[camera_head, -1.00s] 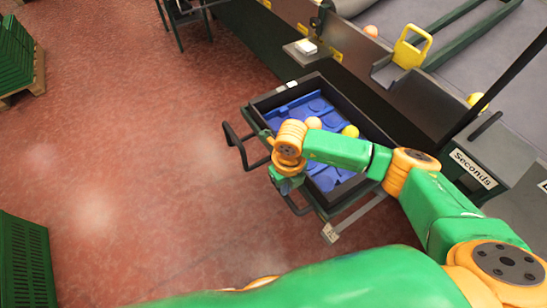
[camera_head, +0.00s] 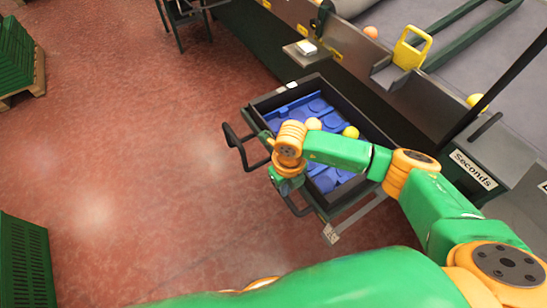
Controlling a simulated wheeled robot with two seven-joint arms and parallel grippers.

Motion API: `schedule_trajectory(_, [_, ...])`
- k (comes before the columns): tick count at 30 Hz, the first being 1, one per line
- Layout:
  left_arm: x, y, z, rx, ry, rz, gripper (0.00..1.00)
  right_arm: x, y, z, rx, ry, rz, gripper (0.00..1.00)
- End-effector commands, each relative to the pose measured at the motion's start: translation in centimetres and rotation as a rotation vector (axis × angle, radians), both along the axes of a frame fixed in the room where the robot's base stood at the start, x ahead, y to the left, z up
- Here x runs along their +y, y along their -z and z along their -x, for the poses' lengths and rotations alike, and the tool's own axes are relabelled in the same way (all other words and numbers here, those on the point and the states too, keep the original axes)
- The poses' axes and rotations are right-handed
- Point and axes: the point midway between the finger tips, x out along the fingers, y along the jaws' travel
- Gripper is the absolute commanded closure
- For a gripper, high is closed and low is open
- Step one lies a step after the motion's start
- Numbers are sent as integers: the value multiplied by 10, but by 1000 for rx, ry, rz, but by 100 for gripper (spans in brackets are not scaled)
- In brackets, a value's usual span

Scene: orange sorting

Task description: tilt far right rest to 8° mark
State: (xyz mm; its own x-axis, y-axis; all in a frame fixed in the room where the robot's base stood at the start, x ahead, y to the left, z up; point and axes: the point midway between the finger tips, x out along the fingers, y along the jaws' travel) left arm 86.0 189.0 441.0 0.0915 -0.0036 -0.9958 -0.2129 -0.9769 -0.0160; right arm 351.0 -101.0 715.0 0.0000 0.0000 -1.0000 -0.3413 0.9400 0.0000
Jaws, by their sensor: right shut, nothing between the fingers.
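A black rest with a dark frame (camera_head: 268,100) stands against the sorting line and bears a tray with a blue pocketed insert (camera_head: 312,104). Two dark bar handles jut from its left side; the upper handle (camera_head: 235,150) is in plain view. My right gripper (camera_head: 288,187) points down at the lower handle, by the rest's near left side. It is shut and looks empty; the wrist hides its fingertips and any contact. A small pale tag (camera_head: 331,236) sits at the frame's near lower corner; its marks are too small to read. My left gripper is out of view.
Two yellow-orange fruits (camera_head: 351,132) lie in the tray. A green crate (camera_head: 25,262) stands at lower left. The red floor (camera_head: 140,150) left of the rest is clear.

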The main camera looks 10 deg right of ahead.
Motion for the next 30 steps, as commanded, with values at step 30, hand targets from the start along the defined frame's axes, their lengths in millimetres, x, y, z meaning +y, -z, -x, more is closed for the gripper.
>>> schedule_trajectory(30, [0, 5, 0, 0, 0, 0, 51, 0, 5, 0, 0, 0, 0, 100])
